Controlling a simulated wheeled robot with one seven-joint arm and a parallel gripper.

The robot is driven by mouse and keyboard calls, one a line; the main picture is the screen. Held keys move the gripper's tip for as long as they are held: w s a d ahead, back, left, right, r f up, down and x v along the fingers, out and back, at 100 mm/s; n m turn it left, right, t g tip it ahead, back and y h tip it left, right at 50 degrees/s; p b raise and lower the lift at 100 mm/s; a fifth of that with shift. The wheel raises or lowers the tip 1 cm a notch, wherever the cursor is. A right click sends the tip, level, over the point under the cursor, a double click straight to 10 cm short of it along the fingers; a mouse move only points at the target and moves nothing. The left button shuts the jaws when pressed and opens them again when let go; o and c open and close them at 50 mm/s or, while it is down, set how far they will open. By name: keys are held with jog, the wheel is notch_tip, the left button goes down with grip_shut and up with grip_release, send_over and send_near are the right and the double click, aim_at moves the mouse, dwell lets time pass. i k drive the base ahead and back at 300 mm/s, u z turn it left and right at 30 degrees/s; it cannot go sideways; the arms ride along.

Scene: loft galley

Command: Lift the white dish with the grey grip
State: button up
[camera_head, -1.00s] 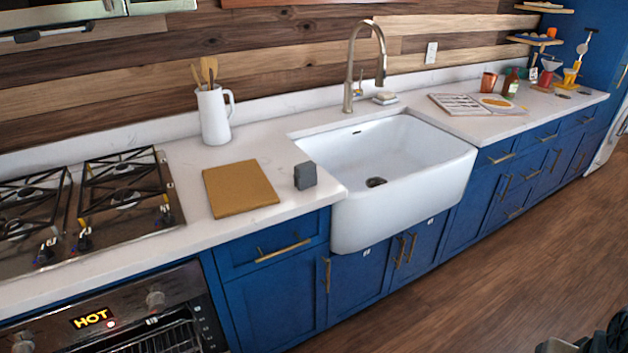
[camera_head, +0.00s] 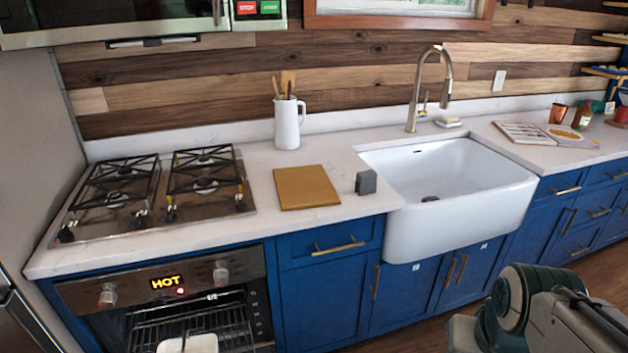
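A white dish (camera_head: 195,344) shows at the bottom edge of the head view, in front of the oven rack. Parts of my own arm fill the bottom right corner, well to the right of the dish. My gripper's fingers do not show.
The oven (camera_head: 165,290) reads HOT, with its wire rack (camera_head: 225,322) showing. Above it is a gas cooktop (camera_head: 155,190). A wooden board (camera_head: 306,187), a grey block (camera_head: 366,182) and a white jug (camera_head: 288,124) stand on the counter. The sink (camera_head: 460,200) is to the right.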

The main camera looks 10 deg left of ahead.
aim_at(366, 183)
jog(key=u, duration=0.45)
jog(key=i, duration=1.65)
